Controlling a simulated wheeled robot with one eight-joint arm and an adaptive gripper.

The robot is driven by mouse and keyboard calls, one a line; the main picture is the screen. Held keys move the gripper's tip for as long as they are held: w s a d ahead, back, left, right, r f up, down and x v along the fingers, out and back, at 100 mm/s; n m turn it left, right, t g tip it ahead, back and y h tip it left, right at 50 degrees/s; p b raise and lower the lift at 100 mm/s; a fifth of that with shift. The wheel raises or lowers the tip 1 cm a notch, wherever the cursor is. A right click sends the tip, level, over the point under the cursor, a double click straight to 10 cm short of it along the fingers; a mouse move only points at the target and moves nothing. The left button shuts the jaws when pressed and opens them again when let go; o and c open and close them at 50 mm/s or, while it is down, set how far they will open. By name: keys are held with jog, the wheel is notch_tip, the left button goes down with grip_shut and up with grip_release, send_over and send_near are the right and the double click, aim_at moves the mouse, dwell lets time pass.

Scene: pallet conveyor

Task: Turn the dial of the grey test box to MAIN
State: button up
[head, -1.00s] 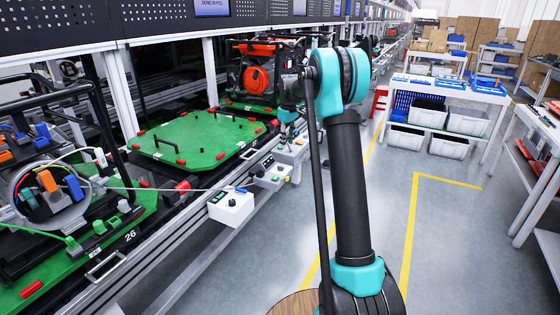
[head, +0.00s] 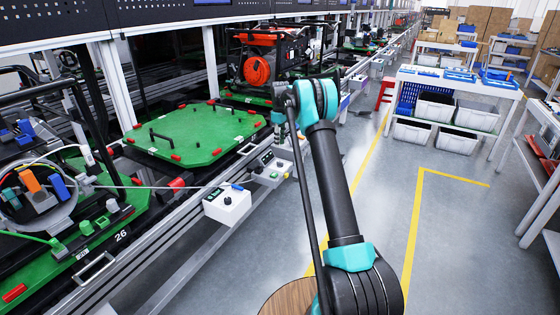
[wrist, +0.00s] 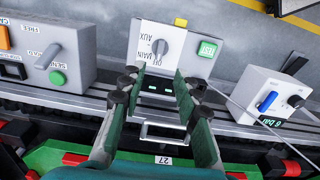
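The grey test box (wrist: 179,45) is at the top middle of the wrist view, with lettering upside down. Its grey dial (wrist: 160,47) has MAIN, AUX and OFF printed around it; I cannot tell surely which mark it points to. A green TEST button (wrist: 207,49) sits to the right of the dial. My gripper (wrist: 157,85) is open and empty, its dark-tipped green fingers apart below the dial in the picture, with no contact visible. In the head view the test box (head: 270,170) stands on the conveyor's edge; my gripper cannot be made out clearly there.
A box with a grey lever (wrist: 48,58) is left of the test box in the wrist view. A white box with a blue lever (wrist: 270,97) is right, also seen in the head view (head: 228,206). A green pallet (head: 195,132) lies behind. The aisle floor (head: 450,220) is clear.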

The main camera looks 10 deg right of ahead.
aim_at(280, 162)
notch_tip(280, 162, down, 11)
jog(key=shift+f, duration=0.1)
dwell(0.3)
grip_shut()
